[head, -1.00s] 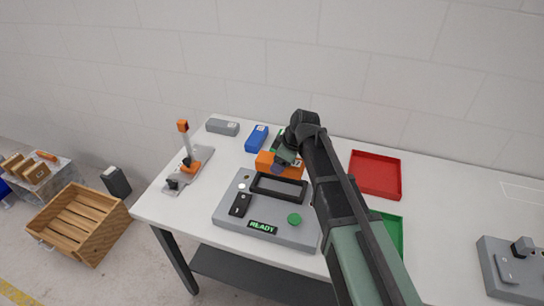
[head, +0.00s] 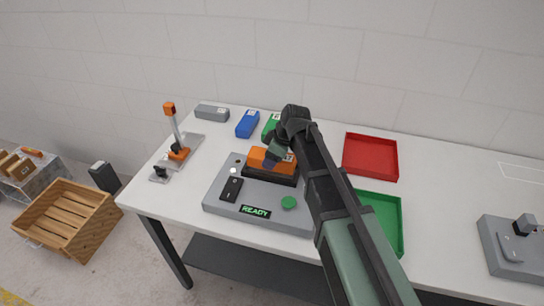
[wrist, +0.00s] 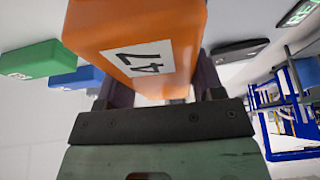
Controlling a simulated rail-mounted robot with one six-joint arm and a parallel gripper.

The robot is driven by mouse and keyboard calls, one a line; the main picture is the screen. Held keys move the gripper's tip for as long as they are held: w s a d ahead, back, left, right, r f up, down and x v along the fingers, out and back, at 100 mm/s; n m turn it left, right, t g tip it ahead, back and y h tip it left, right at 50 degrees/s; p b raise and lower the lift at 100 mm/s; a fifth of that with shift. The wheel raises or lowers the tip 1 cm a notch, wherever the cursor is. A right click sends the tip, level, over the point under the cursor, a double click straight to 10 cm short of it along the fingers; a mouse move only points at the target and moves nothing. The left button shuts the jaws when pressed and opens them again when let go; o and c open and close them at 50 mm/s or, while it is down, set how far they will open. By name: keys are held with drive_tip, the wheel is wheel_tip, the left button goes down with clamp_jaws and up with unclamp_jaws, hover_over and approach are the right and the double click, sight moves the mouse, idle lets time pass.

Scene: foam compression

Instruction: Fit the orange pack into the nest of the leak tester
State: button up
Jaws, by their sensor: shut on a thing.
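The orange pack (head: 265,155) is in my gripper (head: 276,157), over the black-rimmed nest (head: 262,175) of the grey leak tester (head: 222,204). The nest's front wall shows below the pack. I cannot tell whether the pack's underside is above the rim or slightly inside it. In the wrist view the orange pack (wrist: 140,40) fills the upper middle, its white label reading 47, and my gripper's fingers (wrist: 160,90) are shut on it. The tester's display (head: 255,212) reads READY. My arm hides part of the tester's right side.
Green (head: 270,124), blue (head: 248,124) and grey (head: 212,113) packs lie behind the tester. An orange-topped lever fixture (head: 176,140) stands at the left. A red tray (head: 370,137) and a green tray (head: 392,200) are to the right. Another grey device (head: 508,245) sits at far right.

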drive_tip(key=shift+f, duration=0.15)
drive_tip(key=shift+f+b, duration=0.2)
drive_tip(key=shift+b, duration=0.15)
drive_tip(key=shift+f+b, duration=0.8)
drive_tip(key=shift+b, duration=0.05)
idle(0.5)
drive_tip(key=o, duration=1)
drive_tip(key=shift+o, duration=0.2)
drive_tip(key=shift+r, duration=0.1)
drive_tip(key=p+v, duration=1)
drive_tip(key=v, duration=0.1)
drive_tip(key=shift+a, duration=0.1)
